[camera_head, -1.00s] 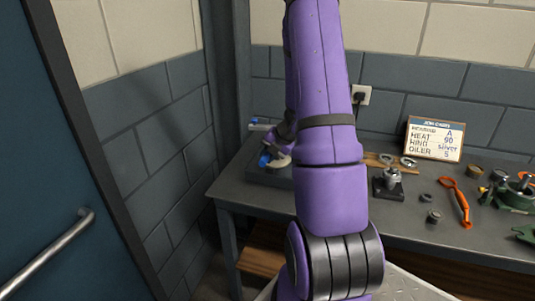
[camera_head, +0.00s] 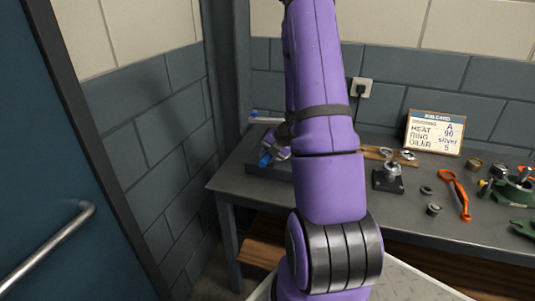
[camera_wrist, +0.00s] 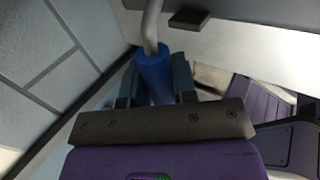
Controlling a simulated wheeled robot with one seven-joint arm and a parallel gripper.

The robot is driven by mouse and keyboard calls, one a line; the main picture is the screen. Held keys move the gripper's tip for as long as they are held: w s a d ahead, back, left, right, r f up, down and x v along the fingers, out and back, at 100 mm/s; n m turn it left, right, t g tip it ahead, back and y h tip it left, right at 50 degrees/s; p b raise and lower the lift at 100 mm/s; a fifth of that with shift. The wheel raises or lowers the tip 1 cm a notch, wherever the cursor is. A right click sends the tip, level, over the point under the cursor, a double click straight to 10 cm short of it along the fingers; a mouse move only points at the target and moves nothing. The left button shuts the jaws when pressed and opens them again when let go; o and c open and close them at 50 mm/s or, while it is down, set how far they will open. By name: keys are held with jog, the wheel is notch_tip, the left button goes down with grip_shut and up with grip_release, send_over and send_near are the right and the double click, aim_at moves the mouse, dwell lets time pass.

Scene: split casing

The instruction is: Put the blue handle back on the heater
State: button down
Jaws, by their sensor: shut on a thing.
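My gripper (camera_wrist: 155,88) is shut on the blue handle (camera_wrist: 153,68), seen in the wrist view. The handle is a blue sleeve between the two fingers, and a grey rod (camera_wrist: 151,22) runs from its far end to the top of the picture. In the head view my gripper is at the table's left end, mostly hidden by my arm. A blue part (camera_head: 265,160) shows there, just above a low dark box (camera_head: 258,170), probably the heater. I cannot tell whether the handle touches it.
A light bar (camera_head: 266,121) with a blue end shows behind my wrist. The table (camera_head: 235,184) also bears a metal part on a black base (camera_head: 388,179), an orange tool (camera_head: 457,195), green parts (camera_head: 515,194) and a job card (camera_head: 435,132).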

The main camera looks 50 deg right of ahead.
jog(key=shift+f, duration=1.4)
jog(key=c, duration=0.8)
grip_release()
jog(key=shift+r, duration=5.2)
